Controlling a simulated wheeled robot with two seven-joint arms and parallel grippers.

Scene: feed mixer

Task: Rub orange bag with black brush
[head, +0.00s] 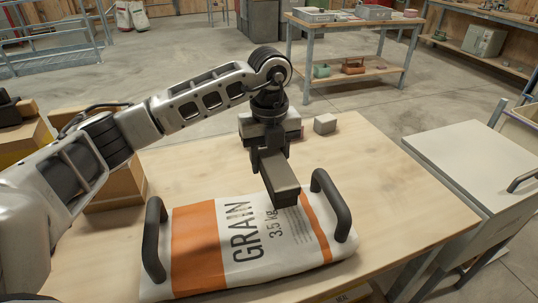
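The grain bag (256,240) lies flat on the wooden table. It is white with orange bands, reads "GRAIN 3.5 kg", and has a black loop handle at each end. My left arm reaches in from the left, and its gripper (267,146) points down above the bag's far side. It appears shut on a dark block-shaped object, which looks like the black brush (279,178). The brush's lower end is over the printed part of the bag, near the right handle; I cannot tell whether it touches. The fingertips are not clearly visible. My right gripper is not in view.
A small grey block (325,123) stands at the table's (391,190) back edge. Cardboard boxes (116,190) stand at the left, partly behind my arm. A light grey cabinet (470,165) is at the right. The table right of the bag is clear.

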